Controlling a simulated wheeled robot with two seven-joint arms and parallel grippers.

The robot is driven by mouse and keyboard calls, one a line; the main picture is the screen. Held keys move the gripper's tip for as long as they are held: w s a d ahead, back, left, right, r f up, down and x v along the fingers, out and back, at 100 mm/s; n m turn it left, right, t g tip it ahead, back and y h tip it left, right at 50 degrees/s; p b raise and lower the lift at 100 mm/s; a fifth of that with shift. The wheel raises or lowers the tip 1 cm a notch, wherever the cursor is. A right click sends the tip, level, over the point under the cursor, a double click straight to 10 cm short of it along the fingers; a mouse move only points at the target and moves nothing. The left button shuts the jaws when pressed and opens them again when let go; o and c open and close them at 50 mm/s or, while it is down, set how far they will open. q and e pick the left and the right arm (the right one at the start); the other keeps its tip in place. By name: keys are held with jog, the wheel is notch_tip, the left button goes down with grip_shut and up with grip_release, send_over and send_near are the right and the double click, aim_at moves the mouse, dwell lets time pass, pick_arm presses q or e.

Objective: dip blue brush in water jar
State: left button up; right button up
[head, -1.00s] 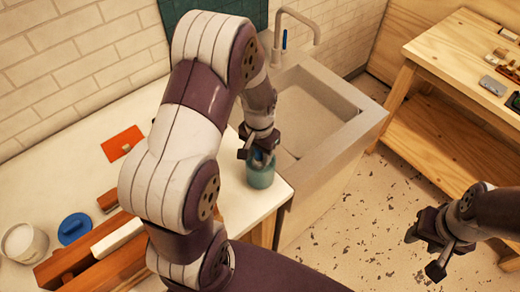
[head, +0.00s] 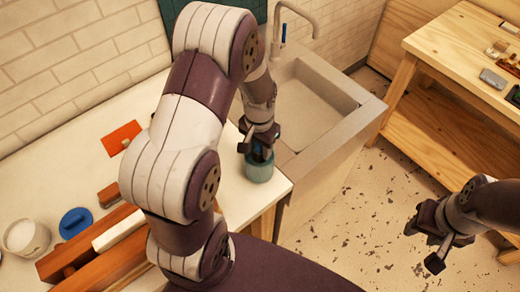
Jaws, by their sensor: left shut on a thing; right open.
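A teal water jar (head: 259,172) stands near the right corner of the white counter, beside the sink. My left gripper (head: 257,148) is right over the jar's mouth, pointing down, shut on the blue brush (head: 262,157). Only a small dark-blue bit of the brush shows, between the fingers and the jar's rim. Its lower end is hidden, so I cannot tell how deep it is in the jar. My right gripper (head: 428,249) is open and empty, over the speckled floor at the right.
A stone sink (head: 312,110) with a tap (head: 300,18) is just right of the jar. An orange sheet (head: 121,138), a blue lid-like disc (head: 76,222), a white pot (head: 26,238) and wooden blocks lie left on the counter. A wooden bench (head: 450,50) stands at the right.

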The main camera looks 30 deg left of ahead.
pick_arm(q)
jog(key=shift+r+p, duration=2.15)
jog(key=shift+r, duration=0.7)
notch_tip(320, 180, up, 4)
jog(key=p, duration=0.4)
jog(key=shift+r, duration=0.15)
jog(key=shift+s, duration=0.1)
